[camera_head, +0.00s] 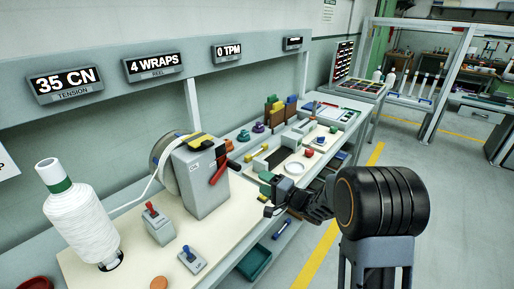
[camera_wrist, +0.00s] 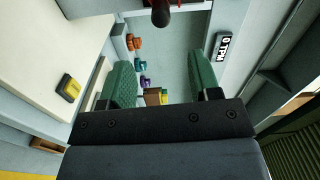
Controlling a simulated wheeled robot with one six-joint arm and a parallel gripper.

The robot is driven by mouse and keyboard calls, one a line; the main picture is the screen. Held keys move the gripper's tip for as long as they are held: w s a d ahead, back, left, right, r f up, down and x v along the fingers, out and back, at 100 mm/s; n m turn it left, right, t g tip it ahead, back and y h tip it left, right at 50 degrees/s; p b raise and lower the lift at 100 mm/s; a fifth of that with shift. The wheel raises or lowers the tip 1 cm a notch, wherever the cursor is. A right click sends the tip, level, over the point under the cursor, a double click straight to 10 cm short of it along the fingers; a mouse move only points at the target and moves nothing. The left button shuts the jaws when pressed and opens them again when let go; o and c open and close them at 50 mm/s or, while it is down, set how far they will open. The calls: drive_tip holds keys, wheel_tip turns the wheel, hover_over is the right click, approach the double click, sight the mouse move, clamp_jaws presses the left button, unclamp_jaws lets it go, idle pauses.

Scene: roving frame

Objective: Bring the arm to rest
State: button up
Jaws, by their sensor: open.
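My black arm reaches in from the right in the camera_head view, and its gripper (camera_head: 270,193) hangs over the bench, to the right of the grey machine with the reel. In the wrist view the two green fingers of the gripper (camera_wrist: 161,75) stand wide apart. Nothing is held between them. A dark rod end with some red (camera_wrist: 160,14) shows at the top of the wrist view, beyond the fingers; I cannot tell how far away it is.
The grey machine (camera_head: 203,181) has a red lever (camera_head: 218,168). A white thread cone (camera_head: 80,222) and two switch boxes, one red-levered (camera_head: 158,224) and one blue-levered (camera_head: 192,260), stand on the bench. Open floor lies right.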

drive_tip(key=w+d+f+n+h, duration=0.2)
drive_tip(key=d+f+h, duration=0.3)
drive_tip(key=f+h, duration=0.15)
drive_tip(key=s+d+f+n+g+h, duration=0.1)
drive_tip(key=s+d+n+g+h, duration=0.15)
drive_tip(key=s+d+h, duration=0.4)
drive_tip(key=s+r+n+g, duration=0.1)
drive_tip(key=s+r, duration=0.2)
drive_tip(key=s, duration=0.3)
drive_tip(key=s+a+r+n+g, duration=0.1)
drive_tip(key=s+r+g, duration=0.1)
drive_tip(key=s+r, duration=0.2)
drive_tip(key=s+r+n+g, duration=0.1)
drive_tip(key=s+r, duration=0.3)
drive_tip(key=s, duration=0.6)
drive_tip(key=shift+s+a+g, duration=0.15)
drive_tip(key=shift+a+g, duration=0.2)
drive_tip(key=shift+g, duration=0.3)
